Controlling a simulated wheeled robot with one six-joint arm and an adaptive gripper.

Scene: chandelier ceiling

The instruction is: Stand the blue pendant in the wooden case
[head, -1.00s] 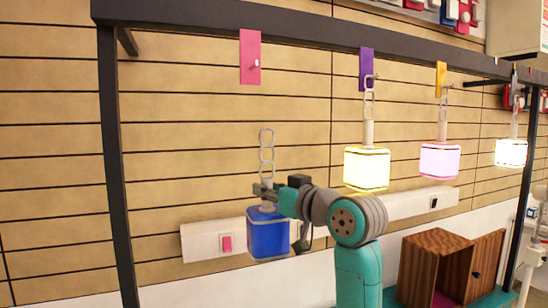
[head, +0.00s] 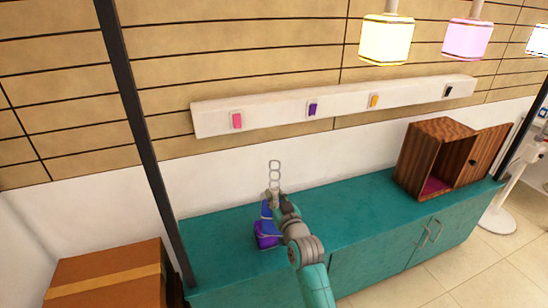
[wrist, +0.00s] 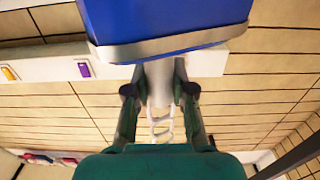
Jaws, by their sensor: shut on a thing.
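The blue pendant (head: 266,236) is a blue block with a stem and a pale chain (head: 274,172) standing up above it. My gripper (head: 273,202) is shut on its stem, over the left part of the teal counter. The wrist view shows the blue block (wrist: 165,20) and my gripper (wrist: 160,92) with a finger on each side of the stem. I cannot tell whether the pendant touches the counter. The wooden case (head: 421,160) stands on the counter at the right. Its front is open, its door (head: 488,150) is swung out to the right, and its floor is reddish.
The teal counter (head: 355,215) is clear between the pendant and the case. A dark post (head: 140,120) rises at its left end, beside a cardboard box (head: 110,275). A white switch strip (head: 275,112) runs along the wall. Lit yellow (head: 386,38) and pink (head: 466,38) pendants hang above.

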